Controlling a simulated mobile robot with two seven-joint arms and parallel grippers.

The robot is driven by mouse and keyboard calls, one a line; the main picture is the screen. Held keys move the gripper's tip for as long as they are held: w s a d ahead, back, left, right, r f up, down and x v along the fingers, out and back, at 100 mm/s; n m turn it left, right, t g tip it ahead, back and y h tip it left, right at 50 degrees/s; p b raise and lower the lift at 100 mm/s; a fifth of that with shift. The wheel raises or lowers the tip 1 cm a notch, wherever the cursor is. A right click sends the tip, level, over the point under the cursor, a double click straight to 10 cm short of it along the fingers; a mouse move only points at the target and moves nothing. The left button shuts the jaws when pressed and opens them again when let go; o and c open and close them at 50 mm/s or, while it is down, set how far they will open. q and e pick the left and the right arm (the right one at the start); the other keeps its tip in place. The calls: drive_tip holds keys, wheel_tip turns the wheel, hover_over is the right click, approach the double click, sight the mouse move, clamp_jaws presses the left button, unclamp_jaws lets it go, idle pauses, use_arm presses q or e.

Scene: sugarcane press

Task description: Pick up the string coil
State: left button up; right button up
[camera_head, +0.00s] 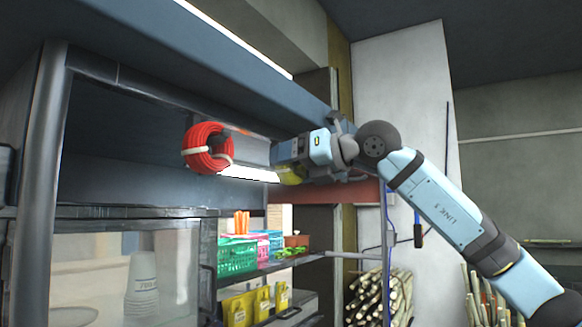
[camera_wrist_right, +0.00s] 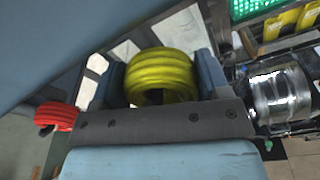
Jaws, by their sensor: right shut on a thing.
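A yellow coil (camera_wrist_right: 160,68) sits between the two fingers of my right gripper (camera_wrist_right: 160,80) in the right wrist view, and the gripper is shut on it. In the head view my right gripper (camera_head: 287,160) reaches in from the right, and a small part of the yellow coil (camera_head: 291,178) shows below it. A red coil (camera_head: 208,148) with pale ties hangs to the left of the gripper, apart from it. The red coil also shows at the left of the right wrist view (camera_wrist_right: 56,116). My left gripper is not in view.
A dark blue-grey overhang (camera_head: 230,75) runs just above the gripper. Below stand a green basket (camera_head: 236,258), yellow packets (camera_head: 238,308) and a glass-fronted case (camera_head: 125,270). Bundled canes (camera_head: 368,298) lean at the lower right.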

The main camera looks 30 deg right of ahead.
drive_tip(key=shift+r, duration=0.15)
drive_tip(key=shift+r+b, duration=0.3)
drive_tip(key=shift+r, duration=0.05)
drive_tip(key=shift+s+d, duration=0.2)
drive_tip(key=shift+s, duration=0.1)
drive_tip(key=f+b+v, duration=0.2)
drive_tip(key=b+v, duration=0.2)
drive_tip(key=v, duration=0.8)
wheel_tip(320, 180, up, 15)
drive_tip(key=p, duration=0.1)
drive_tip(key=shift+s+f, duration=0.15)
drive_tip(key=shift+f, duration=0.1)
drive_tip(key=shift+d+f, duration=0.1)
